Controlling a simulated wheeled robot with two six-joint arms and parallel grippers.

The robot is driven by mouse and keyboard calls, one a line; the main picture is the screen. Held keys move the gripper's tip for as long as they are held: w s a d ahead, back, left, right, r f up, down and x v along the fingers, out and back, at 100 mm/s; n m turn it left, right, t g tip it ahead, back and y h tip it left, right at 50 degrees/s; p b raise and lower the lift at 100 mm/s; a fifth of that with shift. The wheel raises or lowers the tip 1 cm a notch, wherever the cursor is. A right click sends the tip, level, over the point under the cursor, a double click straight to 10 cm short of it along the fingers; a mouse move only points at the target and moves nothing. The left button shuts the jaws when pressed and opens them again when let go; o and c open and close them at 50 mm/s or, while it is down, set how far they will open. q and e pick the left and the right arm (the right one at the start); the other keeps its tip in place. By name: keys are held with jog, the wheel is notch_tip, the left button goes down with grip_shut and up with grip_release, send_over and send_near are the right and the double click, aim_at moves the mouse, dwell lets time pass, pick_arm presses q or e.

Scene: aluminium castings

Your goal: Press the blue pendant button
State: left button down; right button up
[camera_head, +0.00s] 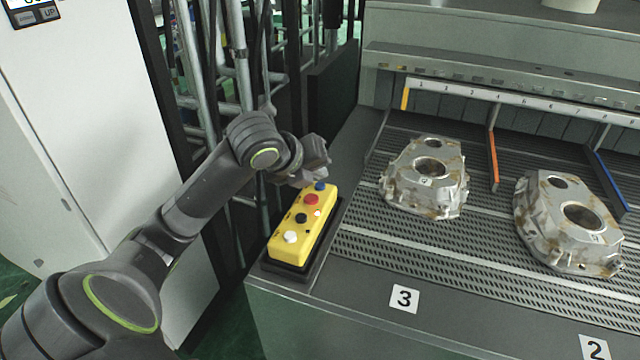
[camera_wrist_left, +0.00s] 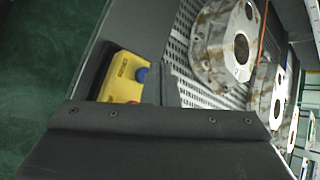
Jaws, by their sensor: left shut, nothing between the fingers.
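The yellow pendant (camera_head: 308,222) lies on a dark base at the left corner of the bench. Its blue button (camera_head: 320,186) is at its far end, and a red button (camera_head: 311,199) is just nearer. My left gripper (camera_head: 317,163) is shut and empty, close to the far end of the pendant, by the blue button. I cannot tell whether it touches the button. In the left wrist view, the blue button (camera_wrist_left: 142,75) shows just beyond my dark gripper body, which hides most of the pendant (camera_wrist_left: 121,74). My right gripper is not in view.
Two aluminium castings (camera_head: 425,179) (camera_head: 570,222) lie on the slotted bench top, right of the pendant. A white button (camera_head: 291,237) and a black button (camera_head: 301,218) are on the pendant's near part. A white cabinet (camera_head: 95,130) stands left, with metal frames behind my arm.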

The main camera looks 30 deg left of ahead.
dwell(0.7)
pick_arm(q)
jog(key=shift+f, duration=0.1)
jog(key=shift+f, duration=0.3)
jog(key=shift+f+b, duration=0.5)
jog(key=shift+b, duration=0.05)
dwell(0.5)
jog(key=shift+r, duration=0.1)
jog(key=shift+r+p, duration=0.85)
jog(key=shift+p, duration=0.05)
notch_tip(320, 180, up, 5)
jog(key=p, duration=0.4)
jog(key=shift+p, duration=0.35)
